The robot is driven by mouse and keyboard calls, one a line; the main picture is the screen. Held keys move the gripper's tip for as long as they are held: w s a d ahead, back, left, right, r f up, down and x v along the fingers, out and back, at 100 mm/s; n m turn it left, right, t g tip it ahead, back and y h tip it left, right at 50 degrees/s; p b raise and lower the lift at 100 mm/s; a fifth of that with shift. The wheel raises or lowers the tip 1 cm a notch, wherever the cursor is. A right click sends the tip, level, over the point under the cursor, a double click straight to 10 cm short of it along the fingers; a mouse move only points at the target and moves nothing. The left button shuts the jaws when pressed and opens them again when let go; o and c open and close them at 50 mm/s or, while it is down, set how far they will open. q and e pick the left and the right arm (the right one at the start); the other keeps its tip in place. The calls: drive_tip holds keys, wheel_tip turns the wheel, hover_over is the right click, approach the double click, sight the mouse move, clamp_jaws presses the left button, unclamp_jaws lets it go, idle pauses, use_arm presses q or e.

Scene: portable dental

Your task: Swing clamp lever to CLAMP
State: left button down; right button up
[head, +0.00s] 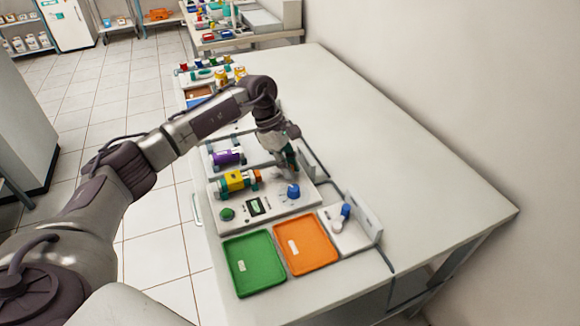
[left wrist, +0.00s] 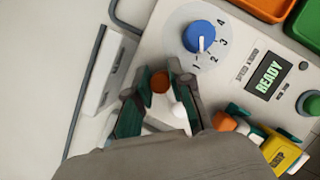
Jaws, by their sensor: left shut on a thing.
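My left gripper (head: 290,166) is at the back right of the white console (head: 283,206) in the head view. In the left wrist view its two fingers are shut around the clamp lever (left wrist: 160,81), whose orange-brown knob shows between the fingertips. A white part lies just behind the knob; the rest of the lever is hidden by the gripper. The yellow cylinder (head: 236,181) lies in teal holders on the console, left of the gripper. It also shows in the left wrist view (left wrist: 281,150), with black lettering. My right gripper is not in view.
The blue dial (left wrist: 199,38) with numbers and the display (left wrist: 268,76) reading READY are near the gripper. A green button (head: 227,214) is at the console's front left. Green (head: 254,264) and orange (head: 307,243) trays lie in front. The table's right side is clear.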

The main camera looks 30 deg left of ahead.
use_arm(q)
drive_tip(key=c, duration=1)
unclamp_jaws()
drive_tip(key=shift+c, duration=0.2)
drive_tip(key=v, duration=1.2)
